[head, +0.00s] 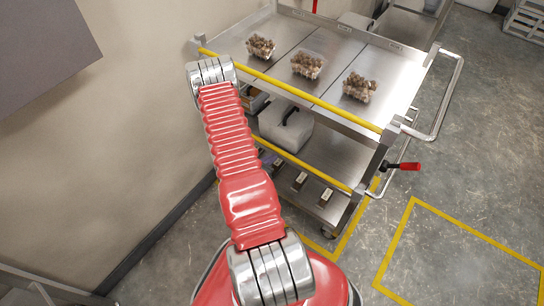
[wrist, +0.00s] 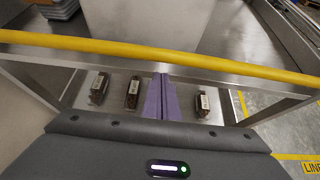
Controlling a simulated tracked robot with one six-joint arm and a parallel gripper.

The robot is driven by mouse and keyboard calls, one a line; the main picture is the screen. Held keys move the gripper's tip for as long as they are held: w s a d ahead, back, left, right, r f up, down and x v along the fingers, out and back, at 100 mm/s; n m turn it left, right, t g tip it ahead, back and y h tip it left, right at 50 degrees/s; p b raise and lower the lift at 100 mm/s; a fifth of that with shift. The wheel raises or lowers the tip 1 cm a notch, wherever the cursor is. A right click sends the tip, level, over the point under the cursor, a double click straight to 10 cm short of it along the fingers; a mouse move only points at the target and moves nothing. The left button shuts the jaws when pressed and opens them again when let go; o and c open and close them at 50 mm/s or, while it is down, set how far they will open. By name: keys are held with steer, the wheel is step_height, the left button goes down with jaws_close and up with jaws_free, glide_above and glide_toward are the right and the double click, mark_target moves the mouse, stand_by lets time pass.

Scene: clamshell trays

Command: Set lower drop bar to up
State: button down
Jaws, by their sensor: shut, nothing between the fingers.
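The cart's lower drop bar is a yellow rail (head: 318,174) along the front of the middle shelf, partly hidden by my arm in the head view. In the wrist view the lower drop bar (wrist: 90,45) crosses the full width, slightly sloping down to the right. My gripper (wrist: 160,78) has purple fingers pressed together with nothing between them. The tips appear just below the bar's line in the wrist view; I cannot tell whether they touch it. The upper yellow bar (head: 290,88) runs along the top deck's front edge.
Clamshell trays (head: 307,65) of brown items stand on the top deck. A pale grey box (head: 286,126) sits on the middle shelf. Dark labelled blocks (wrist: 133,92) lie on the bottom shelf. A red-handled lever (head: 404,166) sticks out right. A wall is left; open floor is right.

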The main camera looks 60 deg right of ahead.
steer(key=a+f+v, duration=0.1)
steer(key=v, duration=0.8)
steer(key=shift+a+f, duration=0.2)
stand_by(0.7)
